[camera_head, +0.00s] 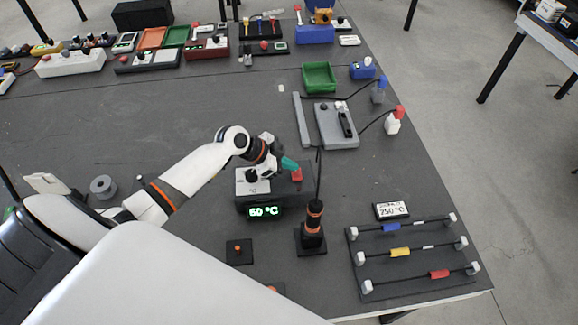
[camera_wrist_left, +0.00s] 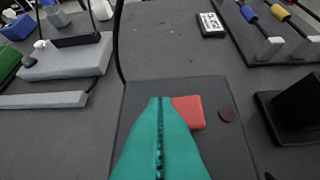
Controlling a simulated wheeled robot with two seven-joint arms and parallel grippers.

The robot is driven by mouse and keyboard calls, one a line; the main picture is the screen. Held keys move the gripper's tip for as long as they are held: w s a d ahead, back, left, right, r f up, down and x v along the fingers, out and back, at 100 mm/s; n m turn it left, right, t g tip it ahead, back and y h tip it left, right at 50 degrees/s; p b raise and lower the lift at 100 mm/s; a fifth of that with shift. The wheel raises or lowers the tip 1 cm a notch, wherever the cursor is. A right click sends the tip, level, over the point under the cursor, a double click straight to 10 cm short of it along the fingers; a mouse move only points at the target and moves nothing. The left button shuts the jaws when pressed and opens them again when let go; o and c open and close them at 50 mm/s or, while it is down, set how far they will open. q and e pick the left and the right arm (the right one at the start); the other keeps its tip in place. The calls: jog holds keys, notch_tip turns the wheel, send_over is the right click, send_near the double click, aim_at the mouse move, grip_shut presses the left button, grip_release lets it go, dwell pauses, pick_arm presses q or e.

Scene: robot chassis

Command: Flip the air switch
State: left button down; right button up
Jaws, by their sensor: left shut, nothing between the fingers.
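A dark grey station (camera_head: 258,211) stands on the table, with a green display (camera_head: 264,212) reading 60 °C and a white panel with a black knob (camera_head: 251,175). A red rocker switch (camera_head: 297,175) sits on its top at the right. My left gripper (camera_head: 289,163), with teal fingers, is shut and empty at this switch. In the left wrist view the fingertips (camera_wrist_left: 160,101) are just left of the red switch (camera_wrist_left: 188,112) and partly overlap it. I cannot tell if they touch. A small dark red disc (camera_wrist_left: 227,115) lies beside the switch. My right gripper is not in view.
A soldering iron (camera_head: 313,220) stands upright in its holder right of the station, its cord rising close to my gripper. A grey device (camera_head: 336,128) lies behind.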

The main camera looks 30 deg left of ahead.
pick_arm(q)
jog(key=shift+s+d+f, duration=0.1)
jog(key=shift+s+f, duration=0.05)
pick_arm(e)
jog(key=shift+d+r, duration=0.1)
